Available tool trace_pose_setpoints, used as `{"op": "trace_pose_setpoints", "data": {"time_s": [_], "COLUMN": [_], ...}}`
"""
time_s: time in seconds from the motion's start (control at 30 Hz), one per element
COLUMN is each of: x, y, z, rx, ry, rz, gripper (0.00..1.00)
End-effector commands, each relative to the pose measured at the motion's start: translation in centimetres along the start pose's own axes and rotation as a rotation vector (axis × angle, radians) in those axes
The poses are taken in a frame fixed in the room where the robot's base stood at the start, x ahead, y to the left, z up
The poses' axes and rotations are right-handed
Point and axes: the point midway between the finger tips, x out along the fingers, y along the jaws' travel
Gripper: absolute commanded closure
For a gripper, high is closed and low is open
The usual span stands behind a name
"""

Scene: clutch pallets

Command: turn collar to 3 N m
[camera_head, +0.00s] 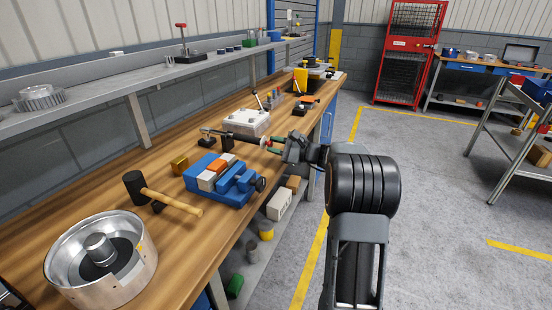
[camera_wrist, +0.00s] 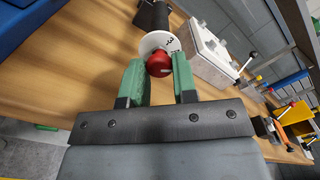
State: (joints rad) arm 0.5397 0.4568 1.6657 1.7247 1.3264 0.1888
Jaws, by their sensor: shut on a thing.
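The red collar (camera_wrist: 159,65) is a round knob at the near end of a dark cylindrical tool (camera_wrist: 152,15). A white dial disc (camera_wrist: 152,43) sits behind the collar, with a dark figure that looks like a 3 near its upper right. My gripper (camera_wrist: 158,72) has green fingers, one on each side of the collar, and is shut on it. In the head view the dark tool (camera_head: 243,138) lies level above the bench, and my gripper (camera_head: 272,146) meets its right end. The collar is small there and partly hidden by the fingers. A pale mark shows on the collar's face.
A blue vise (camera_head: 232,186) stands in front of the tool, left of my arm. A pale box with knobs (camera_head: 247,122) stands just behind it. A mallet (camera_head: 165,195) and a metal drum (camera_head: 145,270) lie nearer. The floor right of the bench is open.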

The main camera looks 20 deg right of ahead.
Motion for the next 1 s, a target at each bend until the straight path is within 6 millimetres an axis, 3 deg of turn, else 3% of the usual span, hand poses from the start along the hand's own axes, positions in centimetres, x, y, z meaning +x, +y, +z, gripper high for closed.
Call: {"op": "trace_pose_setpoints", "data": {"time_s": [0.6, 1.0], "x": [-0.02, -0.02], "y": [0.42, 0.14], "z": [-0.44, -0.22], "rx": [-0.581, -0.846], "ry": [0.000, 0.001], "rz": [-0.001, -0.001], "gripper": [0.97, 0.97]}}
